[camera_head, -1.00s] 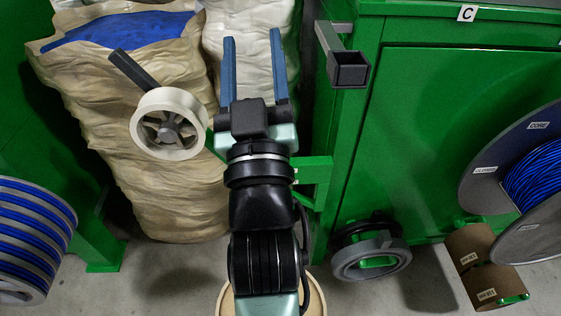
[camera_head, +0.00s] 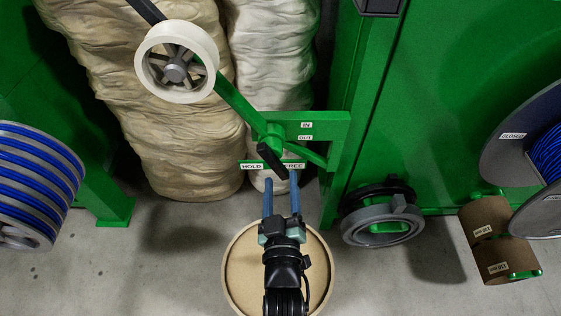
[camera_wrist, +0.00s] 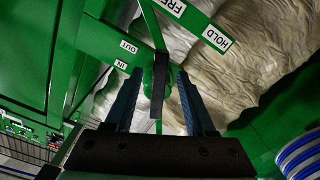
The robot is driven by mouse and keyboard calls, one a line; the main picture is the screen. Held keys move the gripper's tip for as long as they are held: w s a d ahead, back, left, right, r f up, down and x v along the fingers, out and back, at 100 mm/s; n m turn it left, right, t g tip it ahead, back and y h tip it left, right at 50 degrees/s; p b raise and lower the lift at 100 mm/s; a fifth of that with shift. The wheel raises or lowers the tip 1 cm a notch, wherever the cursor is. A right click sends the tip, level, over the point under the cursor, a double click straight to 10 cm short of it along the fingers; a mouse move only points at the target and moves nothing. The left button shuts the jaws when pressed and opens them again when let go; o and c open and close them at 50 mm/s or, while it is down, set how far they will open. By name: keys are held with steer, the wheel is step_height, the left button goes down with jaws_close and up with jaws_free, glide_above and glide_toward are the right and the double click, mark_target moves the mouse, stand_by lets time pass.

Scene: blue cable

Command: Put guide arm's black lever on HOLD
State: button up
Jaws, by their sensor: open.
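The guide arm (camera_head: 240,104) is a green bar with a cream wheel (camera_head: 148,62) at its upper left end. Its black lever (camera_head: 270,158) sits at the pivot on a green bracket and slants down to the right, its lower end towards the FREE label (camera_head: 294,165). The HOLD label (camera_head: 252,167) is to the left. My gripper (camera_head: 281,178) is open, its blue fingers pointing up just below the lever. In the wrist view the lever (camera_wrist: 158,98) appears between the two spread fingers (camera_wrist: 160,73); I cannot tell whether either touches it.
IN and OUT labels mark the green bracket (camera_head: 325,125). Wrapped sacks (camera_head: 185,150) stand behind. A round tan-topped drum (camera_head: 238,270) is below my arm. Grey rings (camera_head: 382,225) and brown spools (camera_head: 485,215) lie right. A blue cable reel (camera_head: 35,190) is left.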

mark_target(281, 175)
steer(key=w+b, duration=0.3)
steer(key=w, duration=0.2)
steer(key=shift+w+f, duration=0.15)
steer(key=shift+w, duration=0.25)
steer(key=shift+w+b, duration=0.4)
steer(key=shift+w, duration=0.3)
jaws_close()
stand_by(0.5)
